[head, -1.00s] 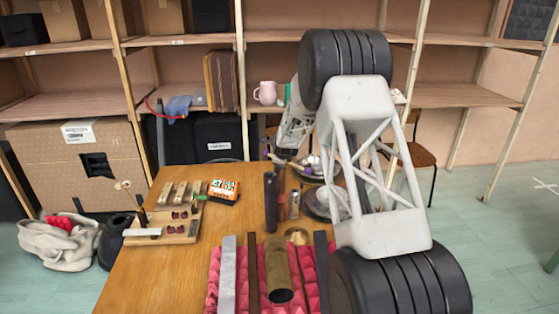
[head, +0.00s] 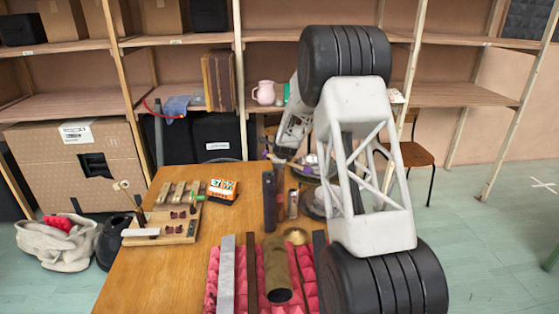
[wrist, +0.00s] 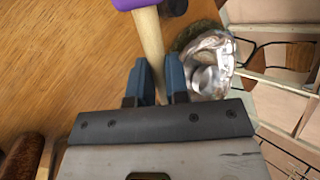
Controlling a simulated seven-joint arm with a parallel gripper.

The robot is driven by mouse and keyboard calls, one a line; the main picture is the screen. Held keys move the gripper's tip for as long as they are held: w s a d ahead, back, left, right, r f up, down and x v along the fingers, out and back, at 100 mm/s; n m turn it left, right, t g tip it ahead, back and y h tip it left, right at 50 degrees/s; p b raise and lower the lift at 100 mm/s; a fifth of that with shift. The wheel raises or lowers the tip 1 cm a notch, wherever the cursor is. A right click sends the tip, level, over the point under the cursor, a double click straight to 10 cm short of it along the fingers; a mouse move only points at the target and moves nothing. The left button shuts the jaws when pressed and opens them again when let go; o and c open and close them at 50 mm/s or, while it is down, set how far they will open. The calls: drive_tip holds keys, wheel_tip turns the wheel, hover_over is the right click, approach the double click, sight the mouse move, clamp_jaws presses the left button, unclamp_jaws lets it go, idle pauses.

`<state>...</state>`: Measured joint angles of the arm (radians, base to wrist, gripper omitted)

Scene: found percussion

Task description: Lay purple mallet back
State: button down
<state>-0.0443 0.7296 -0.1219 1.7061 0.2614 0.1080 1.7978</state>
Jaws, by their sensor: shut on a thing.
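The purple mallet shows in the wrist view, with its purple head (wrist: 133,4) cut off at the top edge and its pale wooden handle (wrist: 151,40) running down between my fingers. My gripper (wrist: 157,82) is shut on that handle, with one blue finger on each side. The wooden table (wrist: 65,65) lies under the mallet; I cannot tell whether the mallet touches it.
A crumpled silvery thing (wrist: 207,62) lies right beside the right finger. Dark upright tubes (head: 270,200) stand mid-table. A wooden board with small bars (head: 165,222) is on the left. Pink foam (head: 306,272) with metal bars and a tube (head: 277,270) fills the front. Bare table lies between.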

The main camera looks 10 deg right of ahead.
drive_tip(key=shift+s+a+r+n+y, duration=0.2)
drive_tip(key=shift+a+n+y, duration=0.15)
drive_tip(key=shift+n, duration=0.25)
idle(0.7)
drive_tip(key=shift+a+g, duration=0.15)
drive_tip(key=shift+g, duration=0.15)
drive_tip(key=s+a+r+n+g+y, duration=0.1)
drive_tip(key=s+a+n+g+y, duration=0.1)
drive_tip(key=s+a+n+g, duration=0.6)
drive_tip(key=s+a+r+n+g+y, duration=0.1)
drive_tip(key=s+a+n+g+y, duration=0.25)
drive_tip(key=a+n, duration=0.85)
drive_tip(key=shift+s+d+f+n+g+h, duration=0.5)
drive_tip(key=shift+s+f+n+h, duration=0.85)
drive_tip(key=shift+s+n, duration=1.45)
drive_tip(key=shift+s+d+f+n+g+h, duration=0.45)
drive_tip(key=shift+s+f+n+h, duration=1.05)
drive_tip(key=shift+n, duration=2.35)
drive_tip(key=shift+s+d+f+n+g+h, duration=0.2)
drive_tip(key=shift+s+d+f+n+h, duration=0.75)
drive_tip(key=shift+s+n, duration=1.9)
drive_tip(key=shift+w+a+f+n, duration=0.2)
drive_tip(key=shift+w+f+n, duration=0.15)
drive_tip(key=shift+w+n, duration=0.2)
